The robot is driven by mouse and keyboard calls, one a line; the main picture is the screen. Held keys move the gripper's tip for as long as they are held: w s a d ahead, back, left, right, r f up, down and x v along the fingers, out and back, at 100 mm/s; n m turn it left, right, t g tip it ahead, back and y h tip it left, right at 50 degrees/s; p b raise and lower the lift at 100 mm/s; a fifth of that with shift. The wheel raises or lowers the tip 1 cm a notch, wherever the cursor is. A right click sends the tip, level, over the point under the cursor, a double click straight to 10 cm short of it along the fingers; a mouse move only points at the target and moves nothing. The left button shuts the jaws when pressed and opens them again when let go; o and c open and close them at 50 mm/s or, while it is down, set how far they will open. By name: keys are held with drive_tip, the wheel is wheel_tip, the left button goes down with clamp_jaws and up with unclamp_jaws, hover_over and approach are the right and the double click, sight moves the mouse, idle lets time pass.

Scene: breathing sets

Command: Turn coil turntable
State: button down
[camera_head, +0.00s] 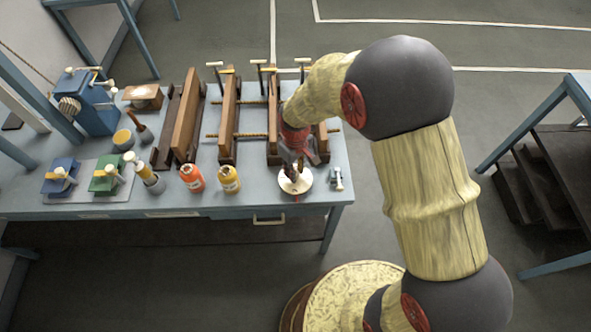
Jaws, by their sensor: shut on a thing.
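The coil turntable looks to be the small round whitish disc (302,186) near the front right corner of the blue workbench. My gripper (294,176), red and dark, points down directly over the disc. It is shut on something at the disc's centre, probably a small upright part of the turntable. The fingertips and the held part are small and partly hidden by the gripper itself, so the exact grip cannot be told.
Wooden clamp frames (230,115) stand behind and left of my gripper. An orange bottle (192,178) and a yellow bottle (229,179) stand left of the disc. A small metal fitting (337,179) lies close on its right. The bench front edge (255,210) is near.

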drive_tip(key=shift+w+r+n, duration=0.1)
drive_tip(key=shift+n, duration=0.5)
drive_tip(key=c, duration=1.6)
unclamp_jaws()
wheel_tip(320, 180, up, 12)
drive_tip(key=shift+f, duration=0.1)
